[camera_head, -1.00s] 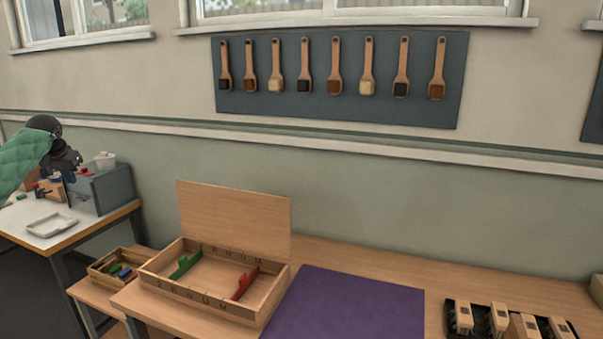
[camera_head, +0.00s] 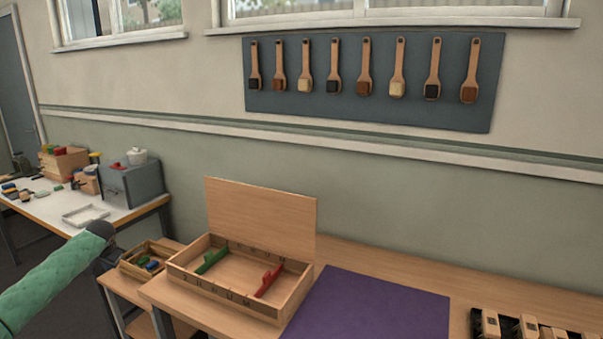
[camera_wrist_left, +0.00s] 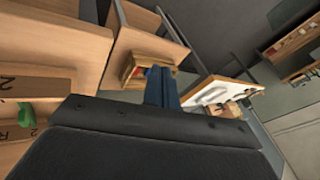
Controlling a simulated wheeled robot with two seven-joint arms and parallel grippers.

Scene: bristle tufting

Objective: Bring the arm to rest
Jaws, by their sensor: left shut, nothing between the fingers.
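My left arm, in a green quilted sleeve, comes in from the lower left of the head view. My left gripper (camera_head: 112,258) hangs beyond its dark wrist, partly hidden, beside the small wooden crate (camera_head: 128,267) and in front of the white-topped bench. In the left wrist view the two dark blue fingers (camera_wrist_left: 160,86) are together, with nothing between them. The crate, holding small coloured pieces, shows just beyond the fingertips in that view (camera_wrist_left: 128,68). My right gripper is in neither view.
An open wooden box (camera_head: 180,275) with a green and a red piece stands on the wooden table beside a purple mat (camera_head: 370,308). Brushes (camera_head: 490,323) stand at the right. The white-topped bench (camera_head: 125,211) holds a white tray (camera_head: 86,216) and a grey box (camera_head: 140,184).

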